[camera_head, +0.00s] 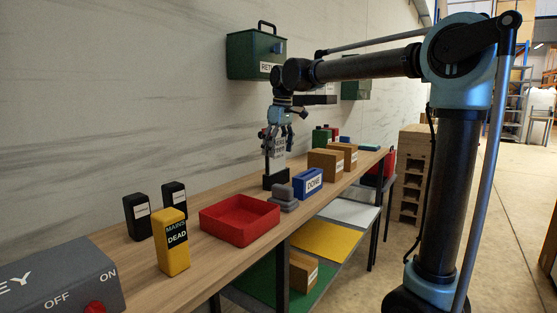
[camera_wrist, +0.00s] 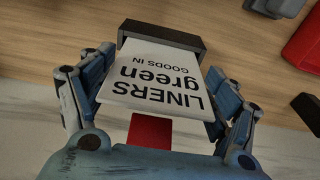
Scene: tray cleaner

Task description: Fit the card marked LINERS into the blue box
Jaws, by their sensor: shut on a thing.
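The white card (camera_wrist: 158,82), printed LINERS, green, GOODS IN, lies between the fingers of my gripper (camera_wrist: 160,97) in the wrist view. My gripper (camera_head: 277,137) is shut on it above the bench in the head view, where the card (camera_head: 279,148) hangs below the fingers. The card's far end meets a black block (camera_wrist: 160,38); I cannot tell whether it is still seated there. This black block (camera_head: 276,180) rests on the bench. The blue box (camera_head: 308,182), labelled DONE, stands to the right of the block. Its inside is hidden.
Brown boxes (camera_head: 325,163) stand behind the blue box. A green cabinet (camera_head: 252,56) hangs on the wall.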

